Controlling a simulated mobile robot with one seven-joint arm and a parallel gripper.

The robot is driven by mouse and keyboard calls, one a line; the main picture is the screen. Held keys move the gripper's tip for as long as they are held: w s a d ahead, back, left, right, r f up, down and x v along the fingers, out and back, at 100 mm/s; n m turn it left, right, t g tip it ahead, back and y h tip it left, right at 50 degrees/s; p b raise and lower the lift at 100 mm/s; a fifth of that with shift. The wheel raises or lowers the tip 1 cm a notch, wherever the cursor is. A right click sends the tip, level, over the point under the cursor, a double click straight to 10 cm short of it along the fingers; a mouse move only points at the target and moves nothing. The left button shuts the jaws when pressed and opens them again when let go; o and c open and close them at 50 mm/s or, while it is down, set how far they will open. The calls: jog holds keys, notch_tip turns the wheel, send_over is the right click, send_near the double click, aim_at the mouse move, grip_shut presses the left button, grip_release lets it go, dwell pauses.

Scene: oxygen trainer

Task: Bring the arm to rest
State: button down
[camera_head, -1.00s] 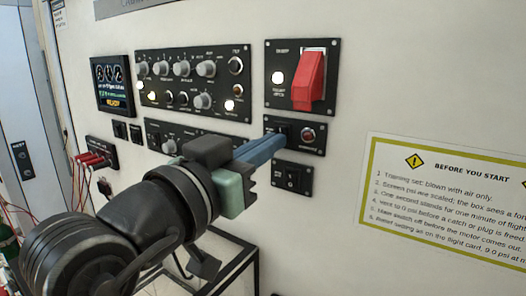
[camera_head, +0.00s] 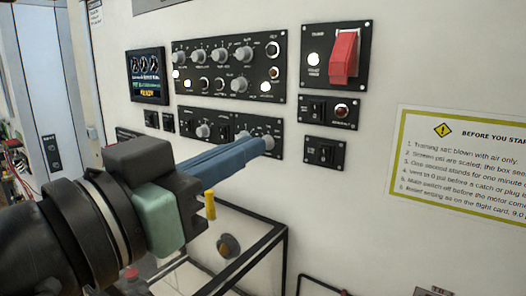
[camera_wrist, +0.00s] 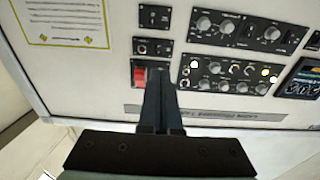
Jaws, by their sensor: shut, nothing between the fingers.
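My gripper (camera_head: 266,144) is in the head view, reaching in from the left with its blue fingers closed together and nothing between them. Its tips overlap the lower knob panel (camera_head: 211,130) in the picture; I cannot tell how far off the wall they are. That red switch cover also shows at the upper right of the head view (camera_head: 344,56).
A large knob panel (camera_head: 228,69), a small screen (camera_head: 147,76) and two small switch panels (camera_head: 327,111) are on the white wall. A notice (camera_head: 462,160) hangs at right. A dark frame (camera_head: 262,245) stands below my gripper. Open wall lies between the switches and the notice.

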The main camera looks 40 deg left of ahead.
jog(key=w+d+r+t, duration=0.2)
jog(key=w+d+r, duration=0.1)
jog(key=d, duration=0.2)
jog(key=w+d+r+t, duration=0.2)
jog(key=w+d+r, duration=0.1)
jog(key=d, duration=0.2)
jog(key=s+d+r+t, duration=0.1)
jog(key=d+r+t, duration=0.1)
jog(key=d, duration=0.4)
jog(key=s+d+r+t+h, duration=0.1)
jog(key=s+d+r+t, duration=0.1)
jog(key=d, duration=0.4)
jog(key=shift+s+d+r+m+t, duration=0.15)
jog(key=shift+d+m+t, duration=0.15)
jog(key=shift+d, duration=0.05)
dwell(0.5)
